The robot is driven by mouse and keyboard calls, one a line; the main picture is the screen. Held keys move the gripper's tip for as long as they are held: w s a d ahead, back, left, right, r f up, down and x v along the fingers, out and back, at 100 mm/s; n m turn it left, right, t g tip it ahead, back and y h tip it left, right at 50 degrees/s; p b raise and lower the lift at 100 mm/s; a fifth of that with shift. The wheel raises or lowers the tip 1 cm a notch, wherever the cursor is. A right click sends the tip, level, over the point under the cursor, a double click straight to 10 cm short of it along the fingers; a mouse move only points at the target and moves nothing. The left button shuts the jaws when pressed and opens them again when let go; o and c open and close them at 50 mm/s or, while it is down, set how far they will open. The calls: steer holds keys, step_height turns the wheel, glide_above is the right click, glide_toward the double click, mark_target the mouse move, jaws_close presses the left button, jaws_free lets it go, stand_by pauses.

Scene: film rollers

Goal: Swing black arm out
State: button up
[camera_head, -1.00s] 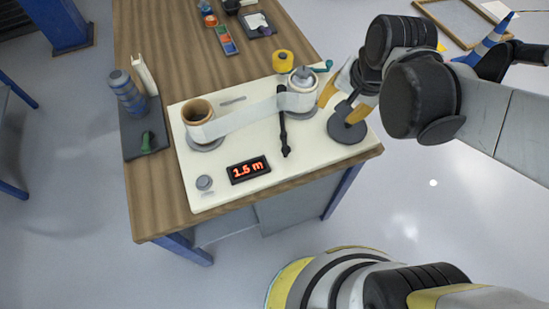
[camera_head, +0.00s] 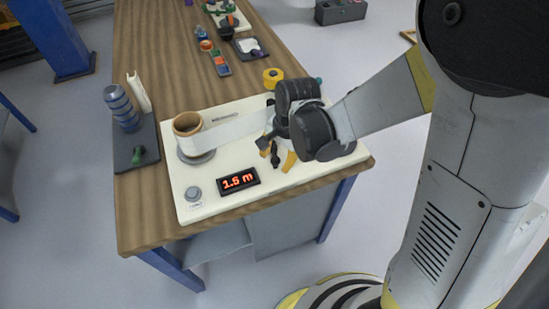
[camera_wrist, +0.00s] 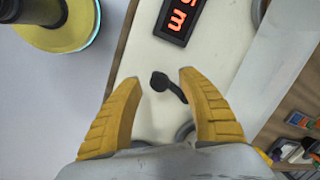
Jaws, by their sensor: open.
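The black arm (camera_wrist: 161,82) lies over the cream board (camera_wrist: 225,40), and its round knob end shows between my fingers in the wrist view. In the head view only its end (camera_head: 275,160) shows below my gripper; my arm hides the rest. My gripper (camera_wrist: 161,76) is open, with one yellow finger on each side of the knob, apart from it. In the head view my gripper (camera_head: 276,152) is above the right part of the board. The white film (camera_head: 232,131) runs from the brown-cored roller (camera_head: 187,124) to the right, where my arm hides the other roller.
A display (camera_head: 239,181) reading 1.5 m and a round grey button (camera_head: 193,194) sit at the board's front. A yellow tape roll (camera_head: 273,77) stands behind. A dark tray (camera_head: 130,155) with a blue bottle (camera_head: 121,108) is at the left.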

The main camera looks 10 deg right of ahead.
steer(key=shift+w+a+f, duration=0.1)
steer(key=shift+f, duration=0.65)
jaws_close()
steer(key=shift+w+d+n+b, duration=0.1)
steer(key=shift+d+n+b, duration=0.1)
steer(key=shift+d+n, duration=0.45)
steer(key=shift+d+n+b, duration=0.2)
steer(key=shift+d+n, duration=0.1)
steer(key=shift+n, duration=0.55)
steer(key=shift+w+d+n+g+y, duration=0.15)
steer(key=shift+w+d+n+g, duration=0.15)
steer(key=shift+d+n, duration=0.5)
steer(key=shift+w+d+n+g+y, duration=0.15)
steer(key=shift+d+n+g, duration=0.15)
steer(key=shift+n, duration=0.9)
